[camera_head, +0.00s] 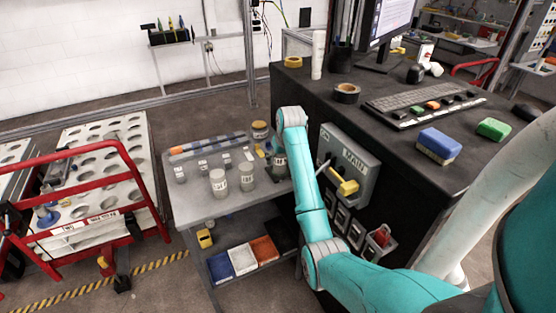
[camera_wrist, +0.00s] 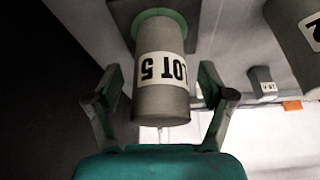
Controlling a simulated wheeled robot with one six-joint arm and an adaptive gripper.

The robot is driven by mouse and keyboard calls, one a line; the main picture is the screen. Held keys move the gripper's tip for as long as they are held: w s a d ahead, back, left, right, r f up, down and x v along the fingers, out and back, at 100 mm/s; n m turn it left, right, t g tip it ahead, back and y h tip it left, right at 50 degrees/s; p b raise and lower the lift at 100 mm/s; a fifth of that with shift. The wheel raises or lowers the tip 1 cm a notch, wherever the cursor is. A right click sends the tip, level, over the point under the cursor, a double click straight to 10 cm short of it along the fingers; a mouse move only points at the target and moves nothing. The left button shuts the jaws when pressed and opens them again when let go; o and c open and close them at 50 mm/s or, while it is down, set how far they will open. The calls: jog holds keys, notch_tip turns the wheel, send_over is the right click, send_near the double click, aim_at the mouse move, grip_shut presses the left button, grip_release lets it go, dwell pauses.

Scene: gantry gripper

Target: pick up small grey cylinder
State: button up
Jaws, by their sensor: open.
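A grey cylinder labelled "LOT 5" (camera_wrist: 160,104) fills the middle of the wrist view, with a green ring at its far end. My gripper (camera_wrist: 161,72) is open, with one finger on each side of this cylinder and a visible gap on both sides. In the head view my gripper (camera_head: 268,153) is at the right end of the grey cart, beside a labelled grey cylinder (camera_head: 280,167) partly hidden by my arm. A smaller grey cylinder with a white label (camera_wrist: 262,80) stands apart at the right of the wrist view. Several small grey cylinders, one at the left (camera_head: 180,174), stand on the cart.
Two larger pale jars (camera_head: 218,183) stand at the front of the cart top (camera_head: 196,207). A yellow-lidded jar (camera_head: 260,130) stands behind my gripper. The black workbench (camera_head: 300,88) with a grey control box (camera_head: 350,160) rises close on the right. Another large cylinder (camera_wrist: 295,45) is at upper right.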

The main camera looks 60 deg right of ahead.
grip_shut()
